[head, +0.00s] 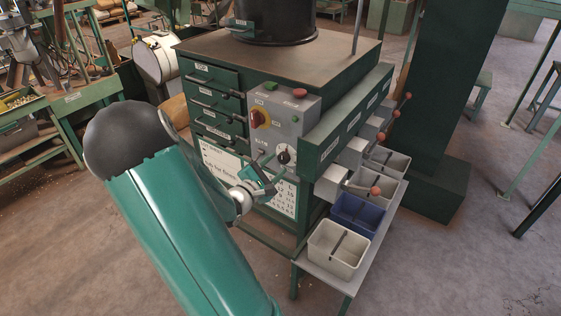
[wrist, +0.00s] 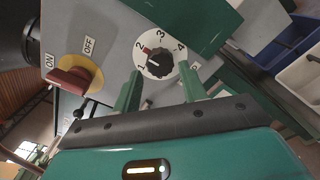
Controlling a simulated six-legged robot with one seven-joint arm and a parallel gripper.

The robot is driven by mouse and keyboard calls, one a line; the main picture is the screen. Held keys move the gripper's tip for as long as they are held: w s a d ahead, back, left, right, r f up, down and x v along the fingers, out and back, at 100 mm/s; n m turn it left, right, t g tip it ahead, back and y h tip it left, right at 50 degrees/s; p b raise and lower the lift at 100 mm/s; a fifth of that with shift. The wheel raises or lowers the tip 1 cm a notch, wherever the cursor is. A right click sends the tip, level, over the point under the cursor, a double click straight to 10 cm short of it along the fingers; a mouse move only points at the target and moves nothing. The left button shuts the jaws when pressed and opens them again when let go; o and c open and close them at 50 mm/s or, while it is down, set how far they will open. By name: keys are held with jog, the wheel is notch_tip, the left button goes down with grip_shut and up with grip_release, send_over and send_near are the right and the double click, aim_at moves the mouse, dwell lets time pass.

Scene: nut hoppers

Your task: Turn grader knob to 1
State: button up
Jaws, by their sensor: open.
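The grader knob (head: 283,156) is a black round knob on a pale dial on the front of the grey control box. In the wrist view the knob (wrist: 159,63) sits on a dial marked 1 to 4, with a small red mark near the 2. A pale line on the knob seems to point left, toward the 1, but it is too small to be sure. My gripper (head: 264,177) is just below and left of the knob. In the wrist view its two green fingers (wrist: 161,90) are apart, one below each side of the knob, with nothing between them.
A red-and-yellow ON/OFF switch (wrist: 76,80) is left of the dial; it also shows in the head view (head: 259,118). Green and red buttons (head: 300,93) top the box. A hopper row with red-knobbed levers (head: 376,191) and bins (head: 338,249) stands right.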

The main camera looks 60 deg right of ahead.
aim_at(282, 160)
jog(key=shift+s+d, duration=0.15)
jog(key=shift+d, duration=0.7)
jog(key=shift+s+d, duration=0.15)
jog(key=shift+d, duration=0.65)
jog(key=c, duration=0.7)
jog(key=shift+n, duration=0.4)
jog(key=n, duration=0.5)
jog(key=shift+n, duration=0.3)
jog(key=n, duration=0.5)
jog(key=shift+n, duration=0.3)
